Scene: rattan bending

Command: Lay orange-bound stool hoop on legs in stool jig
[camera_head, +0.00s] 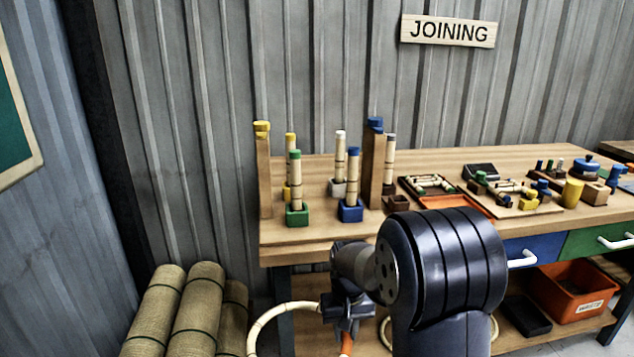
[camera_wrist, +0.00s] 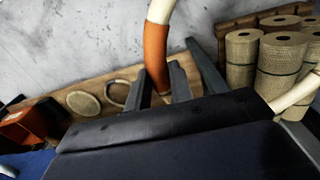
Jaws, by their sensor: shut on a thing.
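My gripper (camera_head: 347,318) is low in front of the bench's left part and shut on the orange-bound hoop (camera_head: 266,322). The wrist view shows its fingers (camera_wrist: 162,78) around the orange binding (camera_wrist: 155,48). Pale hoop cane (camera_wrist: 161,9) continues above the binding. My arm hides part of the hoop in the head view. The stool jig stands on the bench, left of centre. Its upright legs include a green-capped leg (camera_head: 295,180) in a green block (camera_head: 297,215) and a blue-capped leg (camera_head: 353,180) in a blue block (camera_head: 350,211). Yellow- and white-capped legs stand behind.
Tall wooden posts (camera_head: 265,180) flank the legs. Flat frames and small parts (camera_head: 428,184) fill the bench to the right. Rolled mats (camera_head: 195,315) stand at lower left. An orange waste bin (camera_head: 570,292) sits on the lower shelf. Rings (camera_wrist: 83,103) lie below in the wrist view.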

